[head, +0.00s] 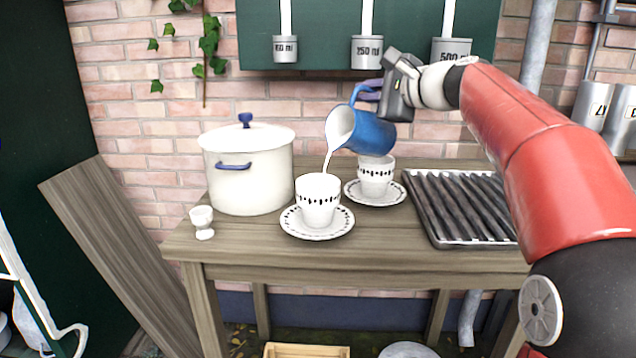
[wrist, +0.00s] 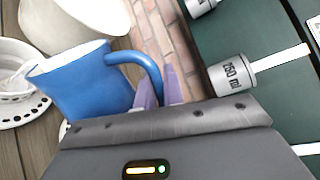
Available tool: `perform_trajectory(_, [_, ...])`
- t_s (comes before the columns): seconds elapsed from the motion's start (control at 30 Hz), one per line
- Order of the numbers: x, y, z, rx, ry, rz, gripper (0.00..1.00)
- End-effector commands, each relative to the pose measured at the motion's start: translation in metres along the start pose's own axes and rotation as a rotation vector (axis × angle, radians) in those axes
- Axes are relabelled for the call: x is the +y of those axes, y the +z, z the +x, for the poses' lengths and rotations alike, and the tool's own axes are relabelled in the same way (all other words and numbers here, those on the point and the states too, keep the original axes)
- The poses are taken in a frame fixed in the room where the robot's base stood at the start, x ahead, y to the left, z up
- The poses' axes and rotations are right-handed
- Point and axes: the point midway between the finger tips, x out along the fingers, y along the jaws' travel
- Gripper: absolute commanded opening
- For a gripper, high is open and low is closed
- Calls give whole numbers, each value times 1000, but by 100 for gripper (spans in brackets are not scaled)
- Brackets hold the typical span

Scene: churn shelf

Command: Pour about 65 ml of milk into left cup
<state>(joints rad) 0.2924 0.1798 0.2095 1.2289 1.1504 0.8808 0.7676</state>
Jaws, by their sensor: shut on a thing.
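My gripper (head: 372,90) is shut on the handle of a blue jug (head: 372,132). The jug is tilted to the left above the cups, its white inside showing. A thin white stream of milk (head: 328,158) runs from its lip into the left cup (head: 318,204), a white cup with a dark pattern on a saucer (head: 290,222). The right cup (head: 375,180) stands on its own saucer (head: 400,194), partly behind the jug. In the wrist view the jug (wrist: 85,85) is tilted by the purple fingers (wrist: 160,90), and the left cup (wrist: 12,75) is at the left edge. The milk level is hidden.
A white lidded pot (head: 248,175) stands left on the wooden table (head: 400,262), with a small egg cup (head: 202,222) before it. A ridged dark rack (head: 465,208) lies right. Labelled measuring ladles (head: 367,52) hang above on a green board.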

Motion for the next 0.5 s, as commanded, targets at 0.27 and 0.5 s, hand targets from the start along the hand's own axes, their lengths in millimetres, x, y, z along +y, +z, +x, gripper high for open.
perform_trajectory(0.27, [0, 2, 0, 2, -2, -16, 0])
perform_trajectory(0.5, [0, 3, 0, 5, -1, -29, 0])
